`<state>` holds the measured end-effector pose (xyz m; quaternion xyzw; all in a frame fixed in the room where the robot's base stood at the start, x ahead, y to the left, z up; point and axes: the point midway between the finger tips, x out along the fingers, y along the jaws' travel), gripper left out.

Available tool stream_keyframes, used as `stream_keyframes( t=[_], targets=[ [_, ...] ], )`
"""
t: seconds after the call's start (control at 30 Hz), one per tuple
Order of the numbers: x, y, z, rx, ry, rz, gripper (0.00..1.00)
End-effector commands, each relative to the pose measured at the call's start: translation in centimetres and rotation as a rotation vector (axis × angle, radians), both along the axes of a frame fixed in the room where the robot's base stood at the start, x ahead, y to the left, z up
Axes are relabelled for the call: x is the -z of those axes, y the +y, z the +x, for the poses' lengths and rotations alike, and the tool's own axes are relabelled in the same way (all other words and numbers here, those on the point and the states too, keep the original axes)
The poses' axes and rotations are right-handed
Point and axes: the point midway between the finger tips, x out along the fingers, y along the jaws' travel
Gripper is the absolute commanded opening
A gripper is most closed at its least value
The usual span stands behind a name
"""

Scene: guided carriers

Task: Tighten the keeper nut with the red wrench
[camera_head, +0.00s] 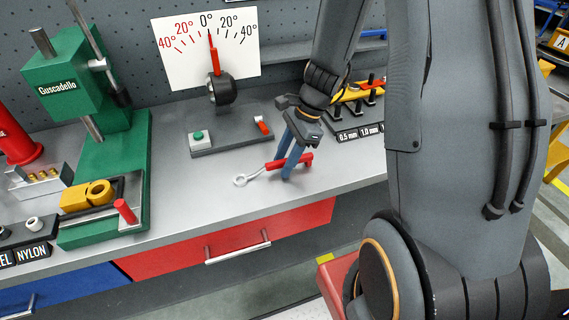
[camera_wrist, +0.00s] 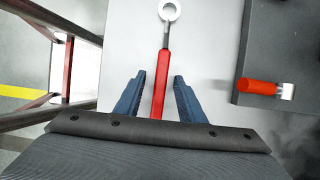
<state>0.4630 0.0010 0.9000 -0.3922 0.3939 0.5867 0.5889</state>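The red wrench has a red handle (camera_head: 304,160) and a silver ring end (camera_head: 240,181). It lies on the grey bench top, ring end to the left in the head view. My gripper (camera_head: 285,172) points down at the handle, with its blue fingers on either side of it. In the wrist view the wrench (camera_wrist: 160,85) lies between the fingertips (camera_wrist: 158,82), with a gap on each side; the fingers are open. I cannot make out a keeper nut; a black round hub (camera_head: 222,91) with a red pointer stands in front of the angle dial (camera_head: 185,65).
Behind the wrench is a dark base plate (camera_head: 230,147) with a green button (camera_head: 198,137) and a red-orange lever (camera_head: 262,124). A green press (camera_head: 75,85) stands left. A tool rack (camera_head: 357,125) stands right. The bench front edge is close to the wrench.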

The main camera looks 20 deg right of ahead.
Motion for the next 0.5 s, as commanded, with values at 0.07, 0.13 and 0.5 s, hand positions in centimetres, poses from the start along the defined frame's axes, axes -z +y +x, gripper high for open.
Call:
stream_keyframes(
  t=[0.07, 0.13, 0.5],
  targets=[
    [-0.01, 0.00, 0.00, 0.000, 0.000, 0.000, 0.26],
    [-0.02, -0.01, 0.00, 0.000, 0.000, 0.000, 0.14],
    [-0.07, -0.02, 0.02, 0.000, 0.000, 0.000, 0.00]
  ],
)
